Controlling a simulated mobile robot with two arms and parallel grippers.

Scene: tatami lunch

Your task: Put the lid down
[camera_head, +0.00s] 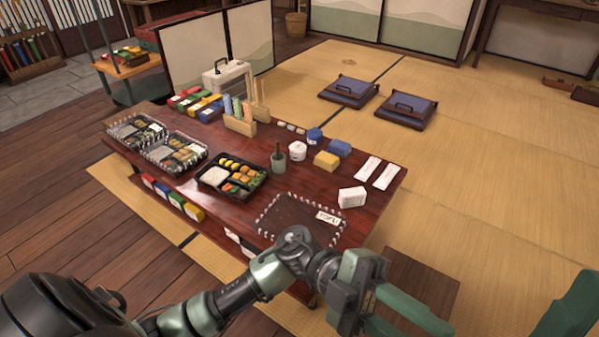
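A clear lid (292,220) with a pale dashed rim and a white lettered label (329,218) appears to lie flat on the dark red table, near its front right part. An open black bento box (232,177) with rice and food sits to its left. My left gripper (425,325) is in front of the table's right end, apart from the lid. Its green fingers are spread with nothing seen between them, and the lower one is cut off by the frame. A green part (572,312) at the right edge seems to belong to my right gripper; its fingertips are not clear.
Two bento boxes (135,131) (175,153) with clear covers stand at the table's left. A green cup (278,161), a white jar (297,150), a yellow block (326,161) and a white box (352,197) stand behind the lid. A wooden stool (418,283) is beside the table.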

